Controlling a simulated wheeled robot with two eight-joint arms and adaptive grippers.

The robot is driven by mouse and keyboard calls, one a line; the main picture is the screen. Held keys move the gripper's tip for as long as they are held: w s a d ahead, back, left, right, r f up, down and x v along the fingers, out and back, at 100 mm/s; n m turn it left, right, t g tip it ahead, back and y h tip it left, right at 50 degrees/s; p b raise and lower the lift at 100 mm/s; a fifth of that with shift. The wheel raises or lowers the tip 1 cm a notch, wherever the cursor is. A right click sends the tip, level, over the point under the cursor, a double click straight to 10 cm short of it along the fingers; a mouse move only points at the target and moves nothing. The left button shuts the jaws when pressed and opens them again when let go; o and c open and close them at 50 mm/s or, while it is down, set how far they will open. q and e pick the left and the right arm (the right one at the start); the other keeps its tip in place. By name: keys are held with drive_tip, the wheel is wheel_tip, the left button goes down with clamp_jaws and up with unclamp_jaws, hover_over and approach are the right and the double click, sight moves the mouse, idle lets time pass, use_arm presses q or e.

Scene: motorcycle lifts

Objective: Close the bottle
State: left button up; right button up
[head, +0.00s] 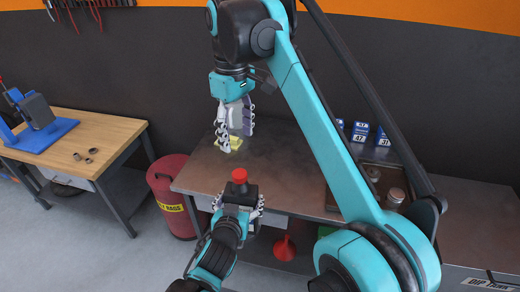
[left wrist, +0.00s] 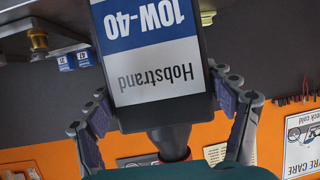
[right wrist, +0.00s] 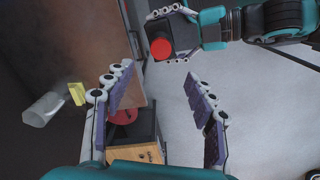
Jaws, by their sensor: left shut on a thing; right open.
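The bottle is dark, with a white and blue "Hobstrand 10W-40" label, upside down in the left wrist view (left wrist: 155,60). In the head view the bottle (head: 240,189) stands roughly upright at the bench's front edge, with a red cap (head: 239,175) on top. The cap also shows in the right wrist view (right wrist: 161,48); I cannot tell how tight it is. My left gripper (head: 239,203) is shut on the bottle's body. My right gripper (head: 234,140) is open and empty, above the bench and behind the bottle, apart from the cap.
A metal workbench (head: 285,165) holds a yellow block (right wrist: 77,93), a white cylinder (right wrist: 42,108), blue boxes (head: 360,132) and a tray with jars. A red rag bin (head: 172,200) and a wooden table (head: 85,140) stand left. A red funnel (head: 285,248) is below the bench.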

drive_tip(key=s+d+f+m+t, duration=0.1)
drive_tip(key=d+f+m+t, duration=0.15)
drive_tip(key=d, duration=0.45)
drive_tip(key=s+d+f+m+t, duration=0.1)
drive_tip(key=s+d+f+m, duration=0.1)
drive_tip(key=d+f+m, duration=0.3)
drive_tip(key=s+d+f+m+t, duration=0.2)
drive_tip(key=s+d+f, duration=0.3)
drive_tip(key=d+f, duration=0.2)
drive_tip(key=s+d+f+m+t, duration=0.1)
drive_tip(key=s+d+f+t, duration=0.1)
drive_tip(key=s+d+f, duration=0.4)
wheel_tip(320, 180, down, 5)
drive_tip(key=shift+s+d+f+m, duration=0.1)
drive_tip(key=shift+s+d+m, duration=0.2)
drive_tip(key=shift+d+m, duration=0.05)
